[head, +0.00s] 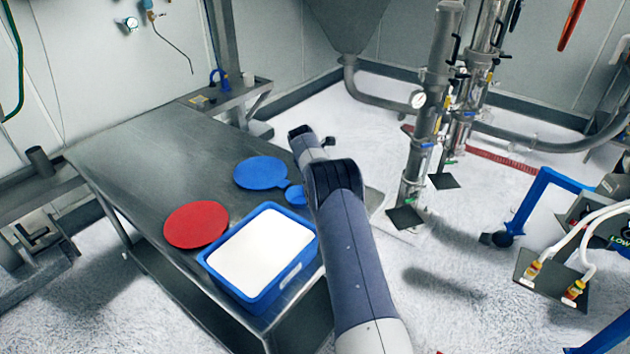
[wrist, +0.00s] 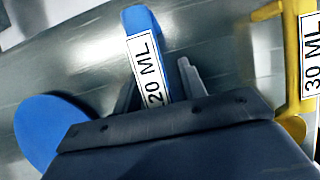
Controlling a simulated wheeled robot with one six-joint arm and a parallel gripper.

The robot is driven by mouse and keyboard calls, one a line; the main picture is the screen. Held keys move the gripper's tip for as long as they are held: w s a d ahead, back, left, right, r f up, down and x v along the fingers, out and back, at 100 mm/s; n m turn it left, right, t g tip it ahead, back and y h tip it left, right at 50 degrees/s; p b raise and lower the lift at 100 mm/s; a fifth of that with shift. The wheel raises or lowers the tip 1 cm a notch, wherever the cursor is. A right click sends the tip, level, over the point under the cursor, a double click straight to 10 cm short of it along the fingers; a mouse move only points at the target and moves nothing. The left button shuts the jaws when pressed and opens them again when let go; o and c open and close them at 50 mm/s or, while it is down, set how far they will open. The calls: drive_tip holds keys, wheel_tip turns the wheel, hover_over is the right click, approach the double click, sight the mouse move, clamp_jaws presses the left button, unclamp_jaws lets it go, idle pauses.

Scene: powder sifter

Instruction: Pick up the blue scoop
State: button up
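The blue scoop (wrist: 137,22) shows in the wrist view as a blue handle with a white "20 ML" label. My gripper (wrist: 158,72) has one grey finger on each side of this handle. The fingers stand apart, with a visible gap between the handle and the right finger, so it looks open around the handle. The rest of the scoop is hidden by the gripper body.
A yellow scoop (wrist: 296,75) labelled "30 ML" lies right of my gripper. A blue disc (wrist: 45,125) lies at left, also on the steel table (head: 135,165) in the head view (head: 260,172). A red disc (head: 196,225) and a blue tub (head: 262,302) of white powder are nearer.

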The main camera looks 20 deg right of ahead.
clamp_jaws()
idle(0.3)
wheel_tip(320, 180, up, 10)
drive_tip(key=shift+b, duration=0.6)
